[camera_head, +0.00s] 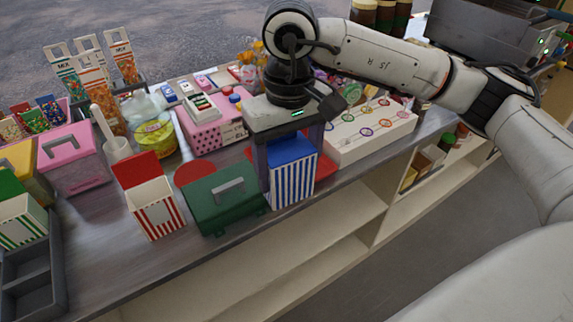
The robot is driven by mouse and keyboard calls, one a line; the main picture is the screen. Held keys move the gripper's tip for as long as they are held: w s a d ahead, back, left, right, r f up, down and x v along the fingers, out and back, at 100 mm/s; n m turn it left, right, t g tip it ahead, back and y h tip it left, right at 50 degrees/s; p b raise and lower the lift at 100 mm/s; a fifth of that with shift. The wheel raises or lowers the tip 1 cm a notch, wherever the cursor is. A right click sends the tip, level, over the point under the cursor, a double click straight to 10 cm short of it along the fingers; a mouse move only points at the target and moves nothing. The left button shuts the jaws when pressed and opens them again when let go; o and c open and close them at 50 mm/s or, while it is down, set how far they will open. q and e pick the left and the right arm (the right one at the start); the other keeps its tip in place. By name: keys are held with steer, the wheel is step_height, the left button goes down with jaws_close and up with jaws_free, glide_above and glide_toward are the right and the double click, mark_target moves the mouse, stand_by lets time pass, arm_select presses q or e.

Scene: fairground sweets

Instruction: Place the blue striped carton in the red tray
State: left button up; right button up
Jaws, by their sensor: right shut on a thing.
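The blue striped carton (293,184) is upright, with a blue upper part and blue and white stripes below. My right gripper (291,158) comes down from above, its fingers on either side of the carton's upper part, and is shut on it. The red tray (326,166) shows as a red patch just right of and behind the carton; most of it is hidden by the carton and gripper. I cannot tell whether the carton touches the tray or the counter. My left gripper is not in view.
A green box (222,202) with a grey handle stands close left of the carton. A red striped carton (157,208) stands farther left. A white box (370,137) with colourful sweets lies to the right. The counter's front edge is close, with open shelves (340,222) below.

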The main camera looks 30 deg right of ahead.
steer(key=shift+s+d+f, duration=0.2)
steer(key=shift+d+f, duration=0.05)
steer(key=shift+d, duration=0.15)
steer(key=shift+f, duration=0.15)
